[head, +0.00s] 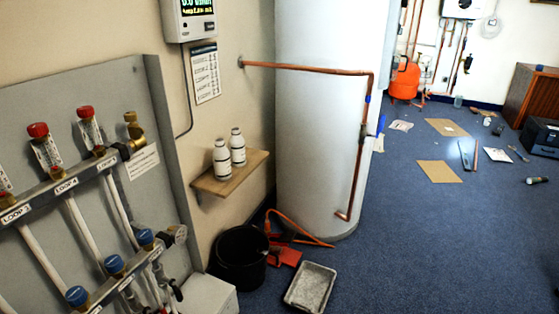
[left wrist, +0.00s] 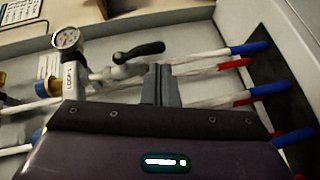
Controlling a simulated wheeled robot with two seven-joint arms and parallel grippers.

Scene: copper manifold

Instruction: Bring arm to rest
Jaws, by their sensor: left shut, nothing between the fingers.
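My left gripper (left wrist: 161,70) shows in the left wrist view, its two dark fingers together with nothing between them. Behind its fingertips is a valve with a black lever handle (left wrist: 138,52); I cannot tell whether they touch. A round pressure gauge (left wrist: 68,38) is left of the fingers, beside a manifold bar (left wrist: 72,78) with a loop label. In the head view the manifold (head: 62,190) stands at the left, with red-capped flow meters (head: 88,128) above and blue caps (head: 115,264) below. Neither gripper shows in the head view.
White pipes with blue (left wrist: 250,47) and red sleeves run behind the gripper. In the head view, a wall shelf (head: 230,174) holds two white bottles. A black bucket (head: 241,258) and a grey tray (head: 311,287) are on the floor by a white tank (head: 315,120). Blue floor (head: 430,240) lies right.

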